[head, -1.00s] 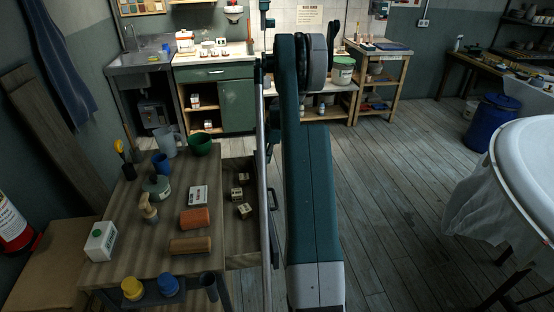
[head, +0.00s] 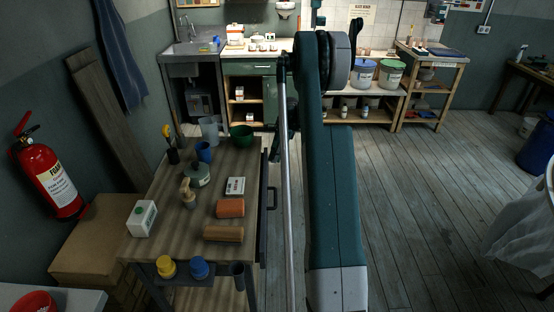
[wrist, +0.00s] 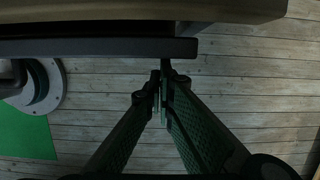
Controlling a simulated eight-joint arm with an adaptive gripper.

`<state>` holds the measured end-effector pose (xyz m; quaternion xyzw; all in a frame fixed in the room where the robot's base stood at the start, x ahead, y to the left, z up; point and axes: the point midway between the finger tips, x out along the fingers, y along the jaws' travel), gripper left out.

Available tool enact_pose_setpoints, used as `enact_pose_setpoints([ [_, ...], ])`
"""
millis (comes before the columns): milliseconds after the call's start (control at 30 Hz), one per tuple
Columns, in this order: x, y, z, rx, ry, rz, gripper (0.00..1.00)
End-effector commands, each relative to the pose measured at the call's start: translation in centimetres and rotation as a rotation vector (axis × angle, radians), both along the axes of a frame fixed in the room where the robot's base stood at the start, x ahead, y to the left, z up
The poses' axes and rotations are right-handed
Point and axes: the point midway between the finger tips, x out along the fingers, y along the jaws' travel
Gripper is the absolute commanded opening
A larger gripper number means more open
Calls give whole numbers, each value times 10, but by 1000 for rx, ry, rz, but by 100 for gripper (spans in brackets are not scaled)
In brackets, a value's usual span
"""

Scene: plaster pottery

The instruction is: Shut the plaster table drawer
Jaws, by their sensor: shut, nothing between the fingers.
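The wooden plaster table (head: 165,215) stands at left in the head view. Its dark drawer front (head: 263,205), with a bar handle (head: 273,198), lies close along the table's right edge, and the drawer's inside is out of sight. In the wrist view the dark drawer front (wrist: 100,48) runs just below the tabletop edge (wrist: 150,10); a dark strip lies between them, and I cannot tell whether a small gap is left. My gripper (wrist: 163,95) is shut and empty, its fingertips close to the right end of that front. In the head view my arm hides the gripper.
On the tabletop are a terracotta block (head: 230,208), a wooden roller-like block (head: 223,233), a white box (head: 142,218) and a green bowl (head: 242,135). The plank floor (head: 410,220) right of my arm is clear.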

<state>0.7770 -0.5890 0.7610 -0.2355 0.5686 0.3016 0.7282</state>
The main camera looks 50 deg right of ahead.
Motion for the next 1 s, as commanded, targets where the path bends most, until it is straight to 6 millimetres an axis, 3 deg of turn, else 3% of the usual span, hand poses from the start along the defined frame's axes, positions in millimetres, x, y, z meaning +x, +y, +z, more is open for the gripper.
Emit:
enact_pose_setpoints([
  [433, -5, -6, 0, 0, 0, -1, 0],
  [733, -30, -30, -1, 1, 1, -3, 0],
  [1000, -37, -37, 48, 0, 0, 0, 0],
])
